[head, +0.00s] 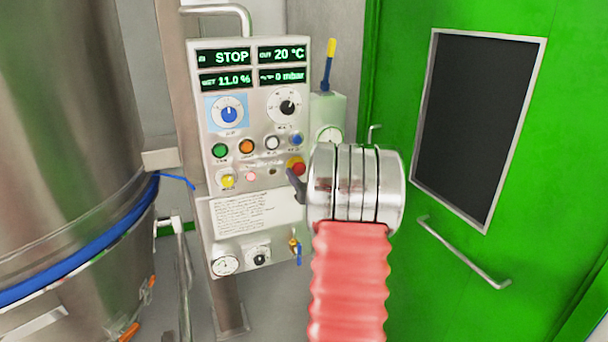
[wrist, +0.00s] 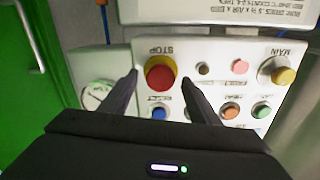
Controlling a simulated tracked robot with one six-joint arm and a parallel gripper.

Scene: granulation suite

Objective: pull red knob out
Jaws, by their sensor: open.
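The red knob (head: 298,167) is a mushroom-shaped button on a yellow base at the lower right of the control panel (head: 206,120). In the wrist view the red knob (wrist: 160,74) has the word STOP printed beside it. My gripper (wrist: 159,78) is open, with one dark finger on each side of the knob in that view. I cannot tell whether the fingers touch it. In the head view my gripper (head: 296,184) is mostly hidden behind my silver wrist and red sleeve, and a dark finger shows near the knob.
Coloured buttons and dials surround the knob, including a blue button (head: 296,139) and a yellow knob (head: 228,181). A sheet of text (head: 250,213) is below. A steel vessel (head: 70,130) stands left, and a green door (head: 540,200) with a handle is right.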

